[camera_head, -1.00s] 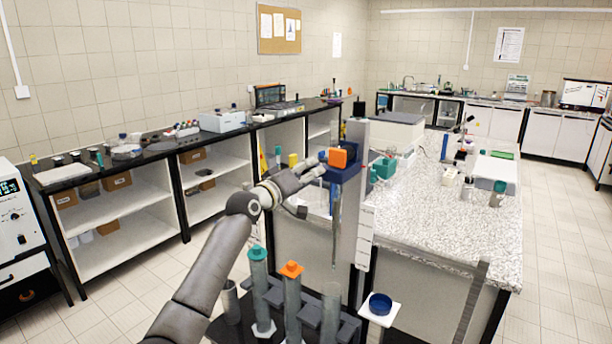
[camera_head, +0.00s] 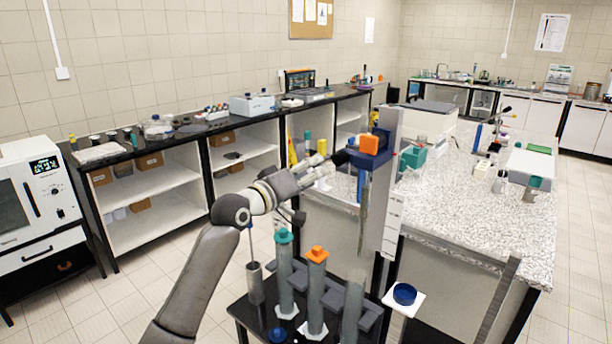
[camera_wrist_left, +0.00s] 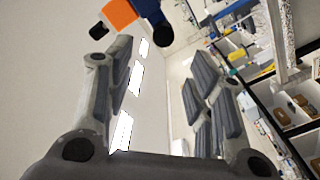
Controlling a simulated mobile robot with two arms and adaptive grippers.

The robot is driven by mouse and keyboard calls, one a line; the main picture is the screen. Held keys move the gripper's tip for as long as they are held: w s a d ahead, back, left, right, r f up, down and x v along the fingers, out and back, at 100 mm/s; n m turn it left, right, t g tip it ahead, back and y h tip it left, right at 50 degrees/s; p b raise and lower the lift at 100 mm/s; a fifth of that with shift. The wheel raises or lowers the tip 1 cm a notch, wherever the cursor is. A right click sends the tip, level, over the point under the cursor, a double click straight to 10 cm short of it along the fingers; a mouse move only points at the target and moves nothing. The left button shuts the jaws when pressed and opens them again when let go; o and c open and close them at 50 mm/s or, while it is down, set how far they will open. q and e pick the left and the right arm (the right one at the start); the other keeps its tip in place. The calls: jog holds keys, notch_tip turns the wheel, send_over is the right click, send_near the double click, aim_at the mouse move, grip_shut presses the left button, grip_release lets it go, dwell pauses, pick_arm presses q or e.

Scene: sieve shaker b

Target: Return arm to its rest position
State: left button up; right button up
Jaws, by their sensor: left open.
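My left arm comes in from the lower left of the head view. Its gripper (camera_head: 318,173) is left of the blue holder (camera_head: 377,166) with an orange block (camera_head: 369,145) on the upright column (camera_head: 391,205). In the left wrist view my left gripper's fingers (camera_wrist_left: 165,85) stand wide apart with nothing between them. The orange block (camera_wrist_left: 119,13) and part of the blue holder (camera_wrist_left: 150,10) show beyond the fingertips, apart from them. My right gripper is not in view.
Below my arm, a dark stand holds tall cylinders with a teal top (camera_head: 284,236) and an orange top (camera_head: 317,254). A small blue dish (camera_head: 404,293) sits on a white plate at right. A speckled bench (camera_head: 465,215) lies right; shelves (camera_head: 150,200) line the left wall.

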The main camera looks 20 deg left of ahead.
pick_arm(q)
jog(key=shift+s+a, duration=0.2)
jog(key=shift+s, duration=0.5)
jog(key=s+a+f+g+y+b, duration=0.1)
jog(key=s+a+f+g+y, duration=0.15)
jog(key=f, duration=1.85)
jog(key=s+a+f+g+y+b, duration=0.1)
jog(key=s+f+g+y+b, duration=0.15)
jog(key=f, duration=1.85)
jog(key=s+f+m+g, duration=0.15)
jog(key=s+f, duration=0.25)
jog(key=f, duration=0.4)
jog(key=s+f+g, duration=0.2)
jog(key=s+f, duration=0.3)
jog(key=f, duration=0.3)
jog(key=s+d+f+m+g+y+b, duration=0.1)
jog(key=s+f+g, duration=0.1)
jog(key=s+f, duration=0.9)
jog(key=s+d+f+m+g+b, duration=0.1)
jog(key=s+f+m+g, duration=0.1)
jog(key=s+f, duration=1)
jog(key=s+d+f+m+g, duration=0.1)
jog(key=s+f, duration=0.1)
jog(key=s, duration=1.1)
jog(key=s+d+f+m+g+b, duration=0.1)
jog(key=s+f+m+g, duration=0.1)
jog(key=s, duration=1.1)
jog(key=shift+f, duration=0.75)
